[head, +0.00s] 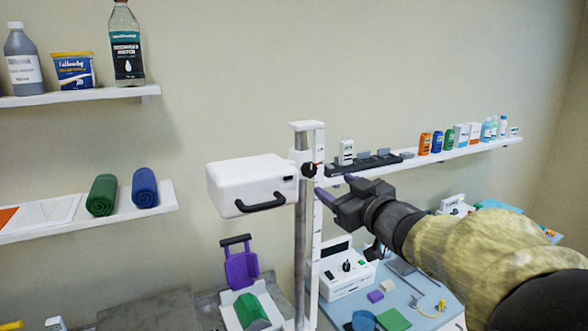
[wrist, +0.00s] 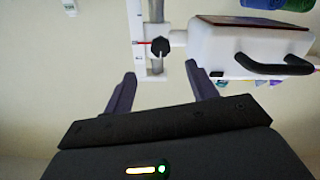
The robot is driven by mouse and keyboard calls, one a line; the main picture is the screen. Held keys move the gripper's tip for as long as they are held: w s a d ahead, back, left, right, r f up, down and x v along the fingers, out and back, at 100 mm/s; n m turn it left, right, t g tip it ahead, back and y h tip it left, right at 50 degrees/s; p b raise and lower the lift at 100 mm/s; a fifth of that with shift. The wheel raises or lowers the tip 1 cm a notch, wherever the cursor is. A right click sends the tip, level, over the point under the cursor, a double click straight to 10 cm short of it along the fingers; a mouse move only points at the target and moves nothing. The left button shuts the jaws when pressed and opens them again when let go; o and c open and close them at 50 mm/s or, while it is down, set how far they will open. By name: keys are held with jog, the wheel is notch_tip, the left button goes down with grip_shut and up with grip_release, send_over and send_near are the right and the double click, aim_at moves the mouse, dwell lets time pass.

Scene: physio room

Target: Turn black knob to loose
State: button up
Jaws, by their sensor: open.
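The black knob (head: 309,170) sits on the white bracket of a grey metal column, to the right of a white box (head: 247,184) with a black handle. In the wrist view the knob (wrist: 160,47) shows beyond the fingertips, about midway between them, with a thin red pointer at its left beside a white scale strip. My gripper (head: 335,186) is open and empty, a little right of and below the knob in the head view. In the wrist view its two dark fingers (wrist: 160,69) stand apart, with no contact with the knob visible.
A wall shelf (head: 450,150) with several bottles and boxes runs behind my gripper. Shelves at left hold bottles and rolled towels (head: 145,188). Below, a blue-topped table (head: 430,305) carries a white device (head: 346,274) and small items. A purple-and-green padded piece (head: 241,268) stands left of the column.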

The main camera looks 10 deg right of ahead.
aim_at(311, 171)
jog(key=p+x, duration=0.2)
jog(key=x, duration=0.7)
jog(key=shift+w, duration=0.3)
jog(key=shift+w+a, duration=0.2)
jog(key=shift+c, duration=0.5)
jog(key=shift+f, duration=0.1)
jog(key=c, duration=0.9)
